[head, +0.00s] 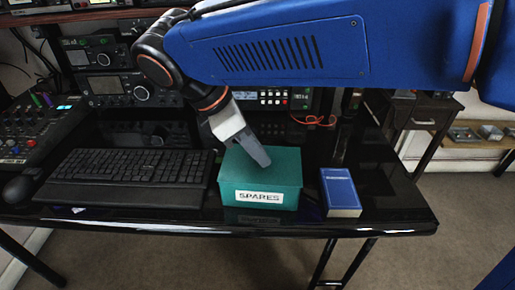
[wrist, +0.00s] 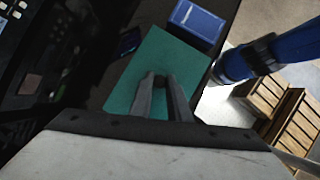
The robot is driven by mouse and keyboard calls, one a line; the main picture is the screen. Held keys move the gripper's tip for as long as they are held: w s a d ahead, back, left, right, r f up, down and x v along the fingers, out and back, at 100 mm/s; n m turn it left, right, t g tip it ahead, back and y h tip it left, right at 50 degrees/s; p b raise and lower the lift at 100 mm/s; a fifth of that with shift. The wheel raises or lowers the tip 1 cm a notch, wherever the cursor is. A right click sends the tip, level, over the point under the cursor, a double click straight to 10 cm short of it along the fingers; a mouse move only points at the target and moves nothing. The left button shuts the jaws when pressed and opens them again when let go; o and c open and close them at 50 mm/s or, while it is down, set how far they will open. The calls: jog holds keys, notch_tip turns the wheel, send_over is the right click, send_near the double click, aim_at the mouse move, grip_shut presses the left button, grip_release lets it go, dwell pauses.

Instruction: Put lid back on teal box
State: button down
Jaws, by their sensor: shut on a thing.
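The teal box (head: 240,201) with a white "SPARES" label sits near the front edge of the black desk. Its teal lid (head: 287,159) lies over the top, with no clear gap visible; I cannot tell if it is fully seated. My gripper (head: 262,161) reaches down from above onto the middle of the lid. In the wrist view the teal lid (wrist: 150,55) fills the middle, and my gripper's fingers (wrist: 160,80) are shut on a small dark knob (wrist: 160,81). The fingers partly hide the knob, and the lid hides the box's inside.
Radio gear (head: 115,88) stands behind. Free desk remains right of the book.

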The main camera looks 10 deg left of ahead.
jog(key=c, duration=1.6)
grip_release()
jog(key=shift+r, duration=0.1)
